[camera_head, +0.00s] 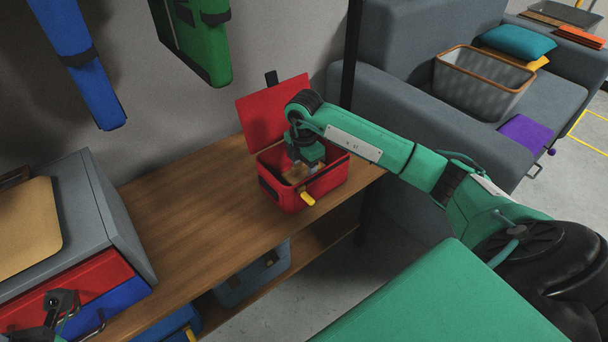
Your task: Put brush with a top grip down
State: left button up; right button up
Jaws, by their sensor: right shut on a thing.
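A red toolbox (330,180) stands on the wooden shelf with its lid (265,112) tilted up at the back. My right arm reaches in from the right and bends down over the box. My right gripper (300,171) points down inside the box opening and is shut on a small tan-brown thing (292,175), likely the brush. Its shape and whether it touches the box floor are mostly hidden by the gripper and box walls. My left gripper (62,305) is partly visible at the lower left, in front of the drawers; its jaw opening is unclear.
A grey cabinet (95,210) with red and blue drawers stands left on the wooden shelf (190,210). Bare wood lies between it and the box. A grey sofa (400,95) holds a basket (470,85). Blue and green bags hang above.

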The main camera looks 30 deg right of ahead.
jog(key=shift+f, duration=0.8)
jog(key=o, duration=0.9)
jog(key=shift+f, duration=0.1)
jog(key=shift+o, duration=0.2)
